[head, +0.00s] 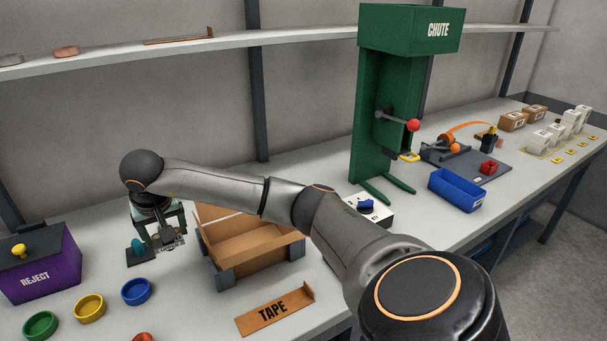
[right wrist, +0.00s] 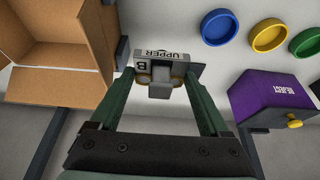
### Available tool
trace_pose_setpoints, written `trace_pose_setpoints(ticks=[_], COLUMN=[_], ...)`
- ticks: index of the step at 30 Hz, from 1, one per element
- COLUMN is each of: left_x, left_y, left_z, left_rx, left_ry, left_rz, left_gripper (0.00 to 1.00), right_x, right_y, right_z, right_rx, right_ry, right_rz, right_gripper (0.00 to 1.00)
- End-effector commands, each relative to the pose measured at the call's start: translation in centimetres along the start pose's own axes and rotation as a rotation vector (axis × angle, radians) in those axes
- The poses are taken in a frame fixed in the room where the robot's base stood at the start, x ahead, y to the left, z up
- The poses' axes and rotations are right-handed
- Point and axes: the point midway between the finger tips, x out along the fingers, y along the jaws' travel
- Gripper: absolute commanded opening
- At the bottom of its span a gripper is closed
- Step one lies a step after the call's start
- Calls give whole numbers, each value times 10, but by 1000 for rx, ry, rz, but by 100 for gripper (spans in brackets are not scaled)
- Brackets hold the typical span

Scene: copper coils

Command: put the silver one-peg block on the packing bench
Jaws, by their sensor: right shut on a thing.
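A small silver-grey block (right wrist: 153,55) with a single square peg shows in the right wrist view, between the fingertips of my right gripper (right wrist: 160,78). Its face carries the letters UPPER and B. My right gripper (head: 163,233) is shut on it, pointing down over the left part of the long grey bench (head: 110,220) in the head view. The block (head: 174,244) is partly hidden there by the gripper. I cannot tell whether it touches the bench top. My left gripper is not in view.
Blue (head: 137,291), yellow (head: 90,308) and green (head: 41,325) dishes lie in front. A green chute (head: 370,130) stands farther right.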

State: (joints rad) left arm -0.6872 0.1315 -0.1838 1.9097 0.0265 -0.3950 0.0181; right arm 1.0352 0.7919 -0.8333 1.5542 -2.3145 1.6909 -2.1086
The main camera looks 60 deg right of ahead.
Motion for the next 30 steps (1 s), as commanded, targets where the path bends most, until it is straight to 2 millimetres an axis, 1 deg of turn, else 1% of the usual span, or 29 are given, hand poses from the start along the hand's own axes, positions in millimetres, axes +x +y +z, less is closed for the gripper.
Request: trace_pose_setpoints(ticks=[4, 6, 8, 12, 15, 22, 27, 30], left_x=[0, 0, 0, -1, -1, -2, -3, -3], left_y=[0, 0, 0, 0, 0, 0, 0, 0], left_z=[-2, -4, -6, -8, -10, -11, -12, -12], left_rx=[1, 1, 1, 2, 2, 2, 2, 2], left_ry=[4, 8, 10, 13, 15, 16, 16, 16], left_rz=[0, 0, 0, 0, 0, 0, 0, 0], left_gripper=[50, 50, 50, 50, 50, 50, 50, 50], right_x=[0, 4, 11, 36, 50, 67, 89, 92], right_y=[0, 0, 0, 0, 0, 0, 0, 0], right_z=[-1, 1, 4, 16, 21, 28, 37, 37], right_rx=[2, 2, 2, 1, 1, 2, 2, 2], right_ry=[4, 2, 0, -2, -1, 1, 1, 4], right_rz=[-2, -1, 0, 0, -1, -1, -1, -2], right_gripper=[0, 0, 0, 0, 0, 0, 0, 0])
